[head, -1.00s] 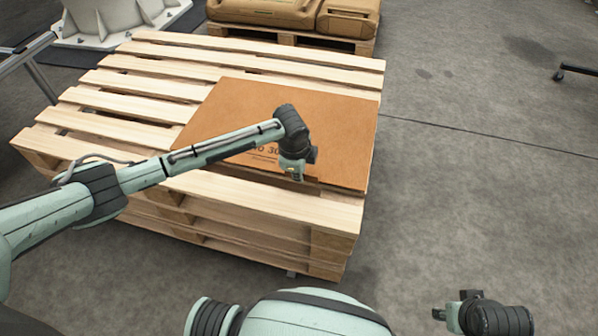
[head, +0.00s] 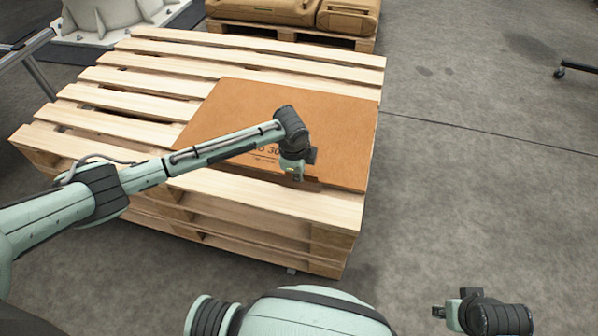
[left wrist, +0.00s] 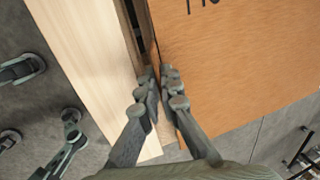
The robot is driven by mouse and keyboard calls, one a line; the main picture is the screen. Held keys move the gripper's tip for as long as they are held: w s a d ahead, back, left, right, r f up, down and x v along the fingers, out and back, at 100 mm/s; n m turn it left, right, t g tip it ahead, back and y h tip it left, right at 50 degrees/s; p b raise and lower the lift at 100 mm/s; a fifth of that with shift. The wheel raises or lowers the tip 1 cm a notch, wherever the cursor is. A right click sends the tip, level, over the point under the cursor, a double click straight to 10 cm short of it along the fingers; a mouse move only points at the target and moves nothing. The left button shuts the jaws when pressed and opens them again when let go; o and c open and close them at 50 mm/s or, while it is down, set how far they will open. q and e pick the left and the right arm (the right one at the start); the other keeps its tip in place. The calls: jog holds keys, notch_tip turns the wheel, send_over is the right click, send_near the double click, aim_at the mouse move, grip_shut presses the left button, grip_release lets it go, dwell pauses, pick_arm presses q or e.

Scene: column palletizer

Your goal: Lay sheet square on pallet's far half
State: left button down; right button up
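The sheet (head: 335,130) is a flat orange-brown panel with dark printing. It lies over the right part of the slatted wooden pallet (head: 130,75), with bare slats to its left, behind it and in front. My left gripper (head: 298,172) is at the sheet's near edge. In the left wrist view its two fingers (left wrist: 160,75) are close together with the edge of the sheet (left wrist: 230,60) between them, beside a pale slat (left wrist: 85,50). The arm hides part of the sheet and its print. My right gripper (head: 440,312) is low at the right, away from the pallet, its fingers too small to judge.
Brown sacks (head: 265,12) lie on another pallet (head: 290,38) behind. A pale metal base (head: 105,22) stands at the back left, with a metal frame (head: 38,75) at the left edge. A caster (head: 560,72) is at the far right.

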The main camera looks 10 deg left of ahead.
pick_arm(q)
jog(key=shift+f, duration=0.1)
jog(key=c, duration=1.6)
grip_release()
jog(key=shift+c, duration=0.2)
jog(key=v, duration=1.2)
